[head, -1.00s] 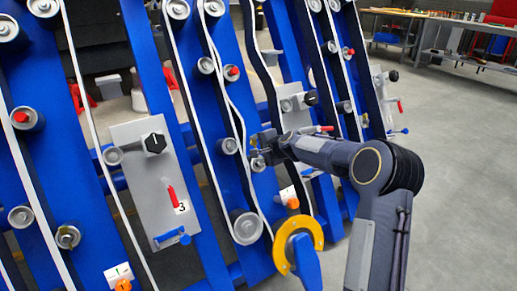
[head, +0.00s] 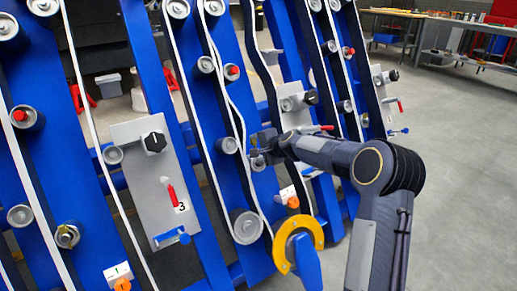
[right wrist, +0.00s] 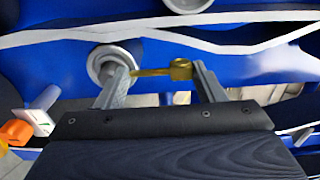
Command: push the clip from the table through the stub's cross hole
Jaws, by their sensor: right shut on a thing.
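The brass-coloured clip (right wrist: 180,69) shows in the right wrist view, with its ring end near the right finger and its thin shank pointing left toward the stub. My right gripper (right wrist: 161,72) is shut on it, one finger on either side. The grey round stub (right wrist: 103,57) stands out from the blue frame behind the left finger, which partly hides it. I cannot tell whether the shank's tip is inside the cross hole. In the head view my right gripper (head: 260,150) is close to the blue frame, and the clip is too small to make out. My left gripper is not in view.
Blue slanted beams (head: 165,90) carry rollers and white-edged belts close around the gripper. A yellow ring (head: 298,247) on a blue arm stands below. A grey plate (head: 155,185) with a black knob and red lever is at left. Open floor (head: 460,180) lies to the right.

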